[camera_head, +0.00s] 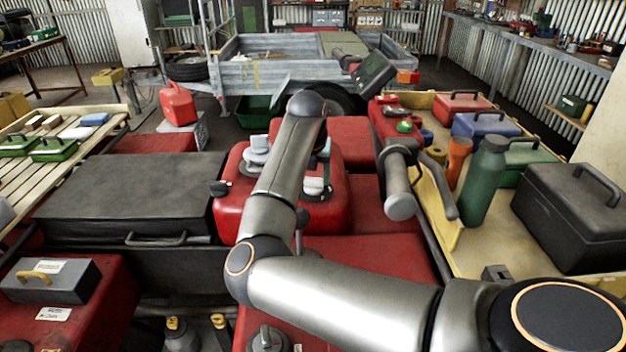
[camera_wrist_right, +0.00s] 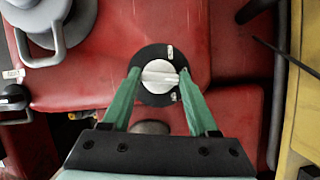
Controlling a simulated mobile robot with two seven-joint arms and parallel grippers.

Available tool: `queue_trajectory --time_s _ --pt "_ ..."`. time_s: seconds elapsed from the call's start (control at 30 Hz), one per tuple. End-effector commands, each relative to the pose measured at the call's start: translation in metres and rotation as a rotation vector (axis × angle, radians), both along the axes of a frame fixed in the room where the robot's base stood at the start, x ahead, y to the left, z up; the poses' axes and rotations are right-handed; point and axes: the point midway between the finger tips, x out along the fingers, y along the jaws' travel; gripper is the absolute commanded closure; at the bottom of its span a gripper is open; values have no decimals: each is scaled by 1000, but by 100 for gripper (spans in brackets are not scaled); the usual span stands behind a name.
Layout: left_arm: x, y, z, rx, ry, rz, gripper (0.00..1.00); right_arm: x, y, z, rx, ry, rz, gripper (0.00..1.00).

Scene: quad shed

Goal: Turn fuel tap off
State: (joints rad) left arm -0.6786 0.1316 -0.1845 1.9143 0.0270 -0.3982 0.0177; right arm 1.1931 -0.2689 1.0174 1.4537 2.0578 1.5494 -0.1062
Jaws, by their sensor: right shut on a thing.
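The fuel tap (camera_wrist_right: 160,76) shows in the right wrist view as a round, pale silver knob on a black disc on red bodywork. A raised bar crosses the knob roughly sideways. Two small pale marks sit on the disc's right side, one above and one below the bar; I cannot read them. My right gripper (camera_wrist_right: 159,77) has its green fingers at the knob's left and right sides, shut on it. In the head view my right arm hides the tap and most of the gripper. My left gripper is not in view.
A grey round cap (camera_wrist_right: 55,30) stands at the wrist view's upper left. In the head view, a cream tray (camera_head: 451,228) with a green bottle (camera_head: 484,180) and toolboxes lies to the right. A black box (camera_head: 130,195) lies to the left. A grey trailer (camera_head: 265,77) stands behind.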

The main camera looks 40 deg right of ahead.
Motion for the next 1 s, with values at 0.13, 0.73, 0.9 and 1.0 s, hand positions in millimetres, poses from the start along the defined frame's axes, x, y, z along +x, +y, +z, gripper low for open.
queue_trajectory --time_s 0.13,0.73,0.9,1.0 --pt "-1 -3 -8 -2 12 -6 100 0 0 -1 1 -3 82 96" --pt "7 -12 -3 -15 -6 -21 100 0 -1 1 2 -2 185 96" --pt "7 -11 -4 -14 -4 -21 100 0 -1 1 1 -1 184 38" --pt "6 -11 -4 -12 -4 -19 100 -1 -1 1 1 -1 184 27"
